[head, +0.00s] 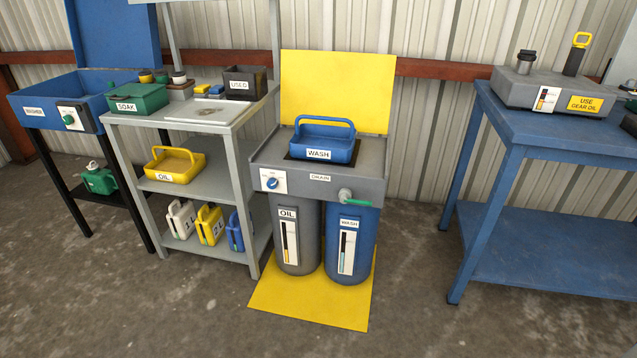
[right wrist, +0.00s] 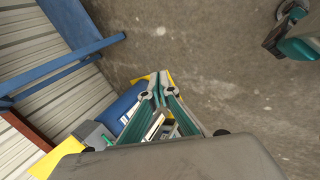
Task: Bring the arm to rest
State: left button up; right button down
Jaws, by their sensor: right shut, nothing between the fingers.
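My right gripper (right wrist: 157,82) shows in the right wrist view, with its two teal and grey fingers brought together at the tips. It is shut and empty, with nothing between the fingertips. It hangs in the air, with the concrete floor and the drain station behind it. No arm or gripper of mine shows in the head view.
The grey drain station (head: 374,177) holds a blue WASH tray (head: 323,152) and stands over a yellow floor mat (head: 312,310). A grey shelf cart (head: 214,187) stands left, a blue bench (head: 540,245) right. The front floor is clear.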

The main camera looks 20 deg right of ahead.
jog(key=w+a+f+m+t+y+b, duration=0.15)
jog(key=w+a+t+y+b, duration=0.3)
jog(key=a, duration=0.65)
jog(key=w+a+m+t+y+b, duration=0.35)
jog(key=w+a+b, duration=0.2)
jog(key=a, duration=0.55)
pick_arm(q)
jog(key=w+d+r+n+t+h+p, duration=0.1)
jog(key=w+d+r+t+h+p, duration=0.15)
jog(key=d+r+p, duration=0.3)
pick_arm(e)
notch_tip(320, 180, up, 6)
jog(key=w+d+n+p, duration=0.1)
jog(key=n+p, duration=0.1)
jog(key=p, duration=0.3)
pick_arm(q)
jog(key=s+a+g+y+p, duration=0.2)
jog(key=a+p, duration=0.3)
jog(key=p, duration=0.5)
jog(key=shift+s+g, duration=0.45)
jog(key=shift+s, duration=0.4)
pick_arm(e)
jog(key=s+d+f+g+h, duration=0.1)
jog(key=s+d+f+g, duration=0.1)
jog(key=s+d, duration=0.2)
jog(key=shift+s+d+f, duration=0.15)
jog(key=shift+s+d, duration=0.15)
jog(key=shift+d, duration=0.05)
